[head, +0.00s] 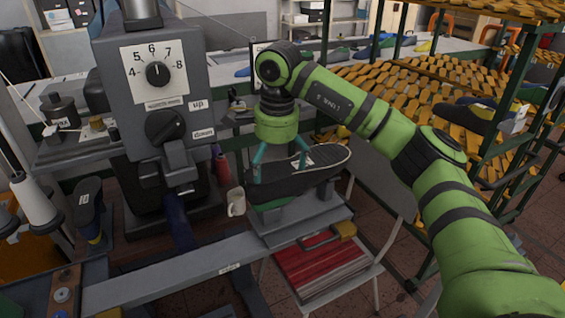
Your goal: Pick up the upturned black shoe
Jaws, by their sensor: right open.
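The upturned black shoe (320,170) lies sole up on a grey machine stand in the middle of the head view, its rounded end toward the right. My right gripper (280,170) points down over the left part of the shoe. Its teal fingers are spread apart, one at the shoe's left end and one near its far edge. I cannot tell whether they touch it. The fingers and the green wrist hide part of the shoe. My left gripper is not in view.
A grey machine with a numbered dial (156,72) stands close to the left.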

